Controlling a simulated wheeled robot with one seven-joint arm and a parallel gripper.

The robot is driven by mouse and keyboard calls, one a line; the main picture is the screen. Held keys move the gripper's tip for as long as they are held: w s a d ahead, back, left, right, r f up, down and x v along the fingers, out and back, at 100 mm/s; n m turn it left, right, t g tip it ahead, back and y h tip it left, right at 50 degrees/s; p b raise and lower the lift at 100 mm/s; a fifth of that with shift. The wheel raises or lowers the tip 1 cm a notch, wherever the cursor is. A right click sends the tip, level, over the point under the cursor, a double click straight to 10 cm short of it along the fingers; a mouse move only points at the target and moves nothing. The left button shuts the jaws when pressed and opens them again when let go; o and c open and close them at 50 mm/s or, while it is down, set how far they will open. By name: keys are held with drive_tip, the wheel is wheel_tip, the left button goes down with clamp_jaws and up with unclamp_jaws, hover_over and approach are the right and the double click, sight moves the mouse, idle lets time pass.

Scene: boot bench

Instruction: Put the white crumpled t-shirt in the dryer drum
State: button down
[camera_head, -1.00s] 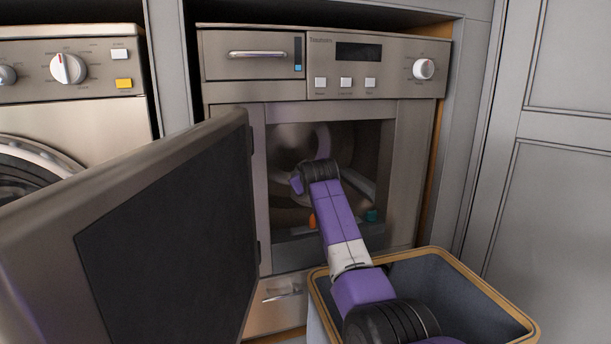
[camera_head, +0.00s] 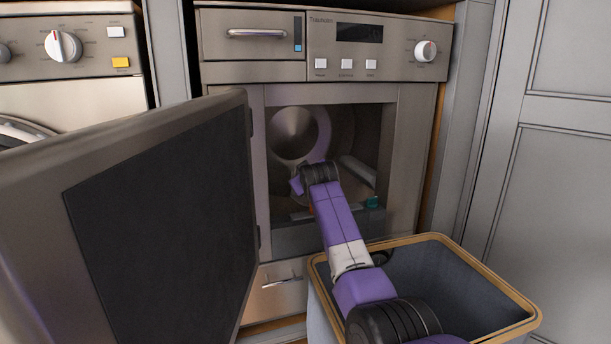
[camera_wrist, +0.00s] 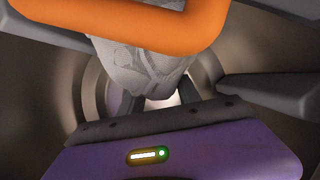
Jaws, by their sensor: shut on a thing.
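The dryer's door stands open, and the dryer drum (camera_head: 347,130) shows as a dim round hollow behind the opening. My arm reaches in through this opening, and my gripper is mostly hidden behind my own wrist in the head view. In the wrist view my gripper (camera_wrist: 165,100) is shut on the white crumpled t-shirt (camera_wrist: 140,65), a grey-white folded bundle. Curved drum walls surround it there. The t-shirt cannot be made out in the head view. An orange band (camera_wrist: 130,25) crosses the top of the wrist view, in front of the t-shirt.
The open dryer door (camera_head: 165,215) fills the left. A laundry bin with a tan rim (camera_head: 475,268) stands below my arm at the front right. A small teal item (camera_head: 373,201) lies at the opening's lower right. A washing machine (camera_head: 75,95) is far left.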

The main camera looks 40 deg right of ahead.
drive_tip(key=shift+f+b, duration=0.9)
drive_tip(key=shift+f, duration=0.85)
drive_tip(key=c, duration=0.8)
unclamp_jaws()
drive_tip(key=shift+o, duration=0.2)
drive_tip(key=shift+s+a+r+p, duration=0.2)
drive_tip(key=shift+s+r+p, duration=0.15)
drive_tip(key=shift+p, duration=0.45)
drive_tip(key=p+v, duration=0.5)
drive_tip(key=shift+d, duration=0.1)
drive_tip(key=shift+p+v, duration=0.85)
drive_tip(key=shift+v, duration=0.15)
drive_tip(key=shift+s+f, duration=0.1)
drive_tip(key=shift+f, duration=0.15)
